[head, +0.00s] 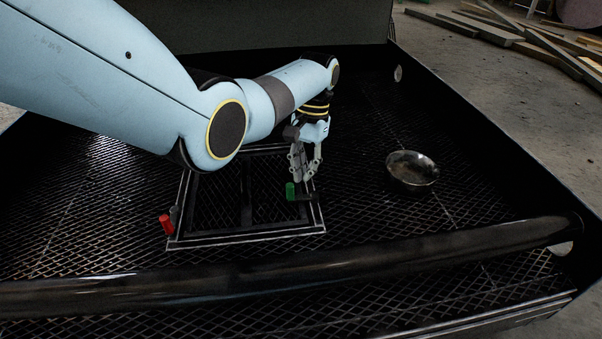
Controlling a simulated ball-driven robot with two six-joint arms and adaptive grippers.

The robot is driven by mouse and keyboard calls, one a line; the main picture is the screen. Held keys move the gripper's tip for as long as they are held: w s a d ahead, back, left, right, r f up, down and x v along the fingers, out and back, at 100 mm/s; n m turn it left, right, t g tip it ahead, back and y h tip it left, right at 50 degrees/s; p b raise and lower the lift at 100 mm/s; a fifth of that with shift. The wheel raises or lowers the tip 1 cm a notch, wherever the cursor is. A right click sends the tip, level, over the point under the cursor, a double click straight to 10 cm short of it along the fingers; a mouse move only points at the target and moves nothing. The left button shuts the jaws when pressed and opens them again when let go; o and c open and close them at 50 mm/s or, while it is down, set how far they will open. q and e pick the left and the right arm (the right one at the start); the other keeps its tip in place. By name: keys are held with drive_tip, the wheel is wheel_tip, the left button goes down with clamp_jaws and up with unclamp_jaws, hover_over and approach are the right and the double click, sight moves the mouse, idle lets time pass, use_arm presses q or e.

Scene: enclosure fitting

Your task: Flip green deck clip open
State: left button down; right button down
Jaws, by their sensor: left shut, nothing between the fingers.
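The green deck clip (290,191) sits at the right part of a rectangular frame on the mesh deck, with a dark bar reaching to its right. A red clip (166,225) stands at the frame's left front corner. My left gripper (305,178) points down just above and beside the green clip, its fingers shut and empty. I cannot tell whether the fingertips touch the clip. My left arm comes in from the upper left and hides the back left of the frame. My right gripper does not show.
The pale-edged frame (250,236) lies on the black mesh deck (100,215). A round metal bowl (412,170) stands to the right. A thick dark tube (300,270) crosses the front. Low walls enclose the deck, and planks (520,38) lie outside it.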

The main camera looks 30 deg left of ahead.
use_arm(q)
drive_tip(key=shift+s, duration=0.8)
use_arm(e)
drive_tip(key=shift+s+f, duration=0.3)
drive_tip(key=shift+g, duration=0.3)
use_arm(q)
drive_tip(key=shift+p, duration=0.3)
drive_tip(key=shift+s+n, duration=0.1)
drive_tip(key=shift+n, duration=0.3)
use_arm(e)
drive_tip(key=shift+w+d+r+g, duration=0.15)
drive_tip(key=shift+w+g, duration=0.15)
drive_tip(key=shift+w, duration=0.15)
